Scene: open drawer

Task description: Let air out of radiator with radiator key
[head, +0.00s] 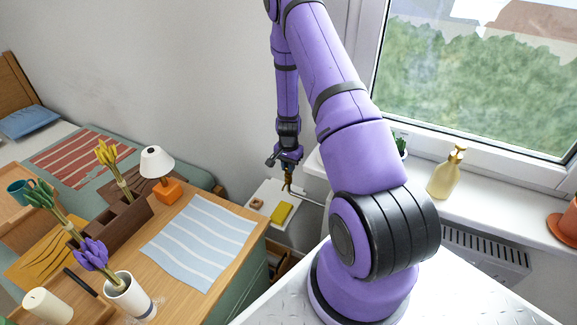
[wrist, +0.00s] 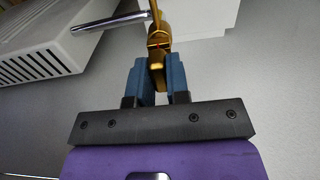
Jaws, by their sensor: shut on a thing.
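My gripper (wrist: 158,78) has its blue fingers shut on the brass radiator key (wrist: 160,42). The key's thin stem points up out of the wrist view. In the head view my gripper (head: 288,165) hangs low by the wall, with the key (head: 288,184) below it. The white radiator (wrist: 45,55) with its slotted grille is at the left of the wrist view. A chrome pipe (wrist: 108,23) reaches from it towards the key. I cannot tell whether key and pipe touch. The radiator's grille (head: 485,252) also shows under the window sill. I cannot make out the bleed valve.
A small white surface (head: 268,197) with a yellow block (head: 281,213) is just below my gripper. A wooden desk (head: 195,205) with a lamp (head: 158,172) and flower vases stands at left. A soap bottle (head: 446,176) stands on the window sill.

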